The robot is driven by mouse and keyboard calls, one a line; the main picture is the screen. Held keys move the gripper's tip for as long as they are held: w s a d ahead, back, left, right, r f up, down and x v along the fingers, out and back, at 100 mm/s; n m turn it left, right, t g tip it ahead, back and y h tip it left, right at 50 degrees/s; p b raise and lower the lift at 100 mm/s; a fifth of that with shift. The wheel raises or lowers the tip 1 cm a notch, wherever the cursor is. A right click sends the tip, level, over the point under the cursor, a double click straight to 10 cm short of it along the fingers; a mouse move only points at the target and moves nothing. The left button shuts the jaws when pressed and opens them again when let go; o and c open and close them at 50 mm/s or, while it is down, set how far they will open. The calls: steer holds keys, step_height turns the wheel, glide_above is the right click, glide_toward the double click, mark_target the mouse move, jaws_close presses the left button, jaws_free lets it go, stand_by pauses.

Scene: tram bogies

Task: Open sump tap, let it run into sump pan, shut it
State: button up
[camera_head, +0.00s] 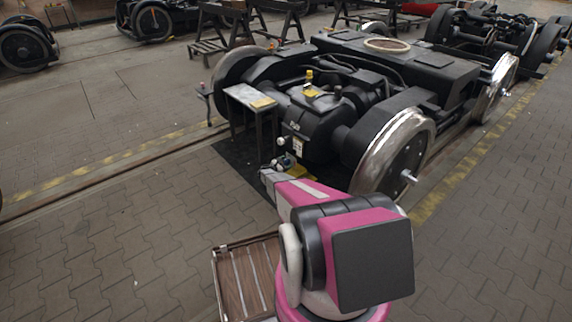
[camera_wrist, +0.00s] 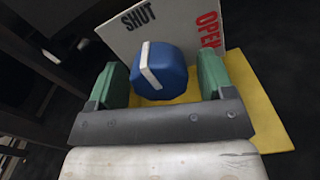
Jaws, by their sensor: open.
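The sump tap shows in the wrist view as a round blue knob (camera_wrist: 165,75) with a white stripe. The stripe points up toward the word SHUT on the pale plate (camera_wrist: 185,30) behind it; OPEN is in red at the right. My gripper (camera_wrist: 160,80) is open, its green pads on either side of the knob, the left one with a small gap; contact on the right is unclear. In the head view my gripper (camera_head: 277,172) is at the front of the bogie's dark casing. A yellow surface (camera_wrist: 262,115) lies behind and below the knob; I cannot tell whether it is the sump pan.
The bogie (camera_head: 405,65) stands on rails, its shiny front wheel (camera_head: 395,155) close to the right of my arm. A small table (camera_head: 250,98) stands left of the casing. A slatted wooden crate (camera_head: 243,280) is near my base. The floor at left is open.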

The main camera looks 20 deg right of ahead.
steer(key=shift+d, duration=0.1)
steer(key=c, duration=0.9)
steer(key=shift+m, duration=0.4)
steer(key=m, duration=0.3)
steer(key=shift+m, duration=0.4)
steer(key=m, duration=0.4)
steer(key=shift+w+r+m, duration=0.1)
steer(key=shift+m, duration=0.2)
steer(key=m, duration=0.8)
steer(key=shift+r+m, duration=0.1)
steer(key=shift+m, duration=0.2)
